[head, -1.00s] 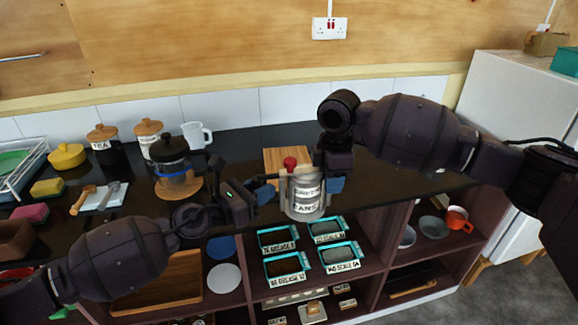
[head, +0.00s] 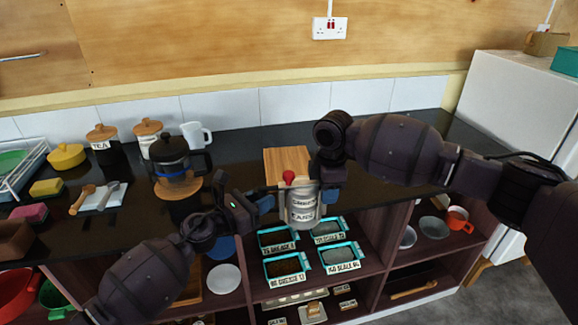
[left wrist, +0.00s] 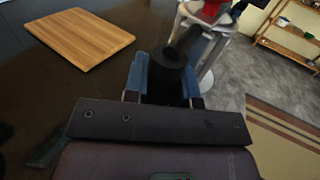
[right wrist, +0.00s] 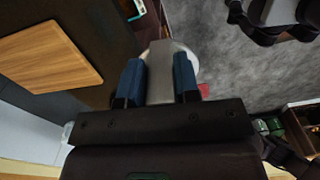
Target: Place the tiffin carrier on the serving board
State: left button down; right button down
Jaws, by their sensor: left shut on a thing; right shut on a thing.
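The tiffin carrier (head: 301,209) is a grey-white can with dark lettering, a pale frame and a red knob on top. It is upright in the air in front of the counter edge. My left gripper (head: 268,204) is shut on its left side, and in the left wrist view the blue fingers (left wrist: 168,82) close on a dark handle. My right gripper (head: 328,198) is shut on its right side; its blue fingers (right wrist: 160,82) hold a grey handle. The serving board (head: 288,161) is a bare wooden rectangle on the counter behind the carrier. It also shows in both wrist views (left wrist: 80,38), (right wrist: 48,58).
Dark counter (head: 385,185) is clear right of the board. Shelves below hold teal-edged trays (head: 286,267).

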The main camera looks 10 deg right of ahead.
aim_at(281, 166)
jog(key=i, duration=1)
